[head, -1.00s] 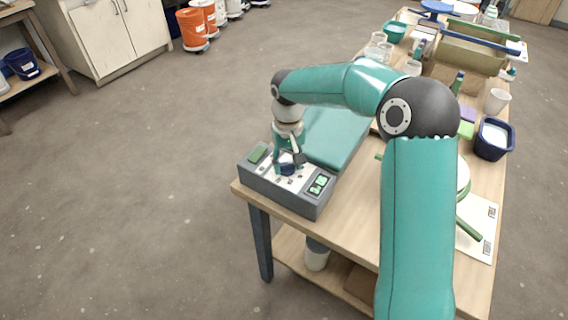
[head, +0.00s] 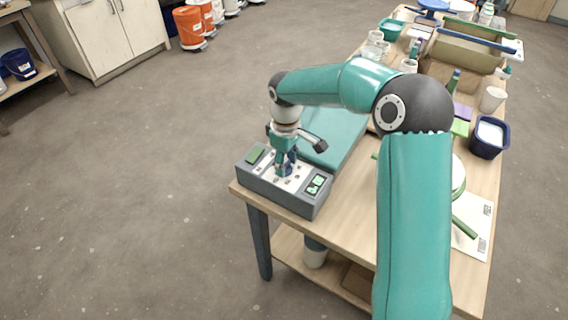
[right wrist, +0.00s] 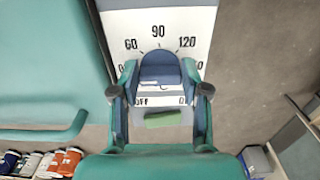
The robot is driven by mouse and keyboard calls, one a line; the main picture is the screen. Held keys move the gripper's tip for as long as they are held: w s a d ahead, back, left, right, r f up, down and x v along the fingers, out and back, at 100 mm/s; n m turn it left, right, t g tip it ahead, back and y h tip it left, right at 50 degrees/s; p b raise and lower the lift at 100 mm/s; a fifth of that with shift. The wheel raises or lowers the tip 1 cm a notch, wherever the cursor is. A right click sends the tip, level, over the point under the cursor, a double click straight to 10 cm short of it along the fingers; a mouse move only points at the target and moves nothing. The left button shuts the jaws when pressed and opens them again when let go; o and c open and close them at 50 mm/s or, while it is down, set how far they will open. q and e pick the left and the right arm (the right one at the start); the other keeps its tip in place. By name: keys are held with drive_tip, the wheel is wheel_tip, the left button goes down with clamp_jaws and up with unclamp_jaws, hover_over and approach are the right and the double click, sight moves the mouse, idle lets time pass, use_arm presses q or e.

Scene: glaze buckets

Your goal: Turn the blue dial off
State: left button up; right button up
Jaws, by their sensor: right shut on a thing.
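The blue dial (right wrist: 160,68) sits on the white face of a grey control box (head: 272,192) at the near left corner of the workbench. Printed marks 60, 90 and 120 arc above the dial in the right wrist view, and OFF stands at its lower left. My right gripper (right wrist: 160,84) is shut on the dial, one finger on each side. In the head view this gripper (head: 286,168) points down at the box and mostly hides the dial. I cannot tell which mark the dial points to. My left gripper is not in view.
A green display (head: 255,156) and lit green buttons (head: 316,184) are on the box. A teal panel (head: 336,136) lies right behind it. Cups, a dark blue tub (head: 489,140) and trays crowd the bench's right and far parts. Floor left of the bench is clear.

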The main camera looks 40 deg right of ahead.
drive_tip(key=shift+w+a+r, duration=0.1)
drive_tip(key=shift+w+r, duration=0.05)
drive_tip(key=shift+w, duration=0.1)
drive_tip(key=o, duration=1.1)
drive_tip(key=shift+a, duration=0.1)
drive_tip(key=shift+o, duration=0.2)
drive_tip(key=shift+s, duration=0.1)
wheel_tip(320, 180, up, 12)
drive_tip(key=shift+f, duration=0.2)
